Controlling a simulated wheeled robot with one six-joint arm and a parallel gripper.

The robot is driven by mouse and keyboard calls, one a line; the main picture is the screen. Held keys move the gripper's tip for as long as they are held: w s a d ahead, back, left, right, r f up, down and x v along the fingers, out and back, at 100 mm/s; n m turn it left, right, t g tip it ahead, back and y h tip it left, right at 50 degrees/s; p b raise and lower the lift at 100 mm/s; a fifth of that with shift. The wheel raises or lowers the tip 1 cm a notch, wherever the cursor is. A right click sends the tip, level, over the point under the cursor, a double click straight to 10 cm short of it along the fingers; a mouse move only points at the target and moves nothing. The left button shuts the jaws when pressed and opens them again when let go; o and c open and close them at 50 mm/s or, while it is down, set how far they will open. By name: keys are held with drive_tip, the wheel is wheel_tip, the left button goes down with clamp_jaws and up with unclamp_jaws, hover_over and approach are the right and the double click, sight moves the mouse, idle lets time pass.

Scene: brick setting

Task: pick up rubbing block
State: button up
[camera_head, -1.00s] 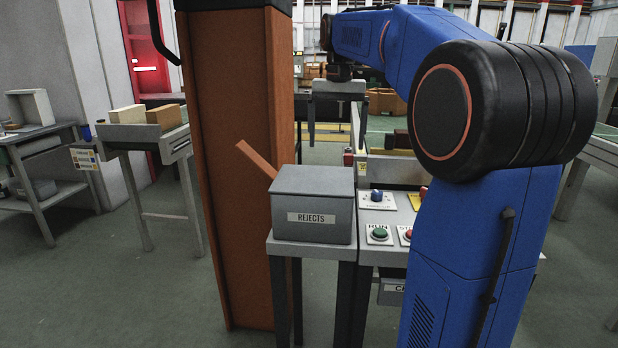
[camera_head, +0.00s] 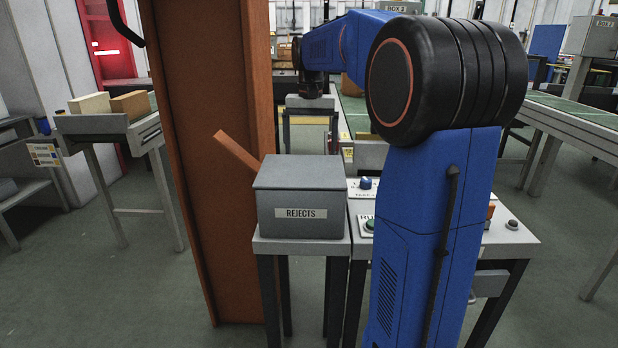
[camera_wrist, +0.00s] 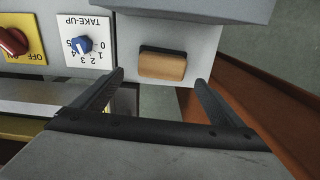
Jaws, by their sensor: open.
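The rubbing block (camera_wrist: 162,66) shows in the wrist view as a small tan wooden block with a dark strip along one side. It lies on a light grey bench top, close to a grey box. My gripper (camera_wrist: 159,78) is open, with one dark finger to each side below the block in the picture. Nothing is between the fingers, and the block is just beyond the tips. In the head view my gripper (camera_head: 310,130) hangs behind the grey REJECTS box (camera_head: 300,200). I cannot make out the block there.
A rust-brown upright beam (camera_head: 210,170) stands left of the REJECTS box and along the right of the wrist view. A take-up dial (camera_wrist: 84,44) and a red knob (camera_wrist: 12,40) are left of the block. A bench with blocks (camera_head: 110,125) stands far left.

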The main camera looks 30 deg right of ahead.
drive_tip(key=shift+s+a+f, duration=0.1)
drive_tip(key=shift+a+f, duration=0.05)
drive_tip(key=shift+f, duration=1.6)
drive_tip(key=shift+s+a+f, duration=0.1)
drive_tip(key=shift+a+f, duration=0.05)
drive_tip(key=shift+f, duration=1.55)
drive_tip(key=c, duration=1.2)
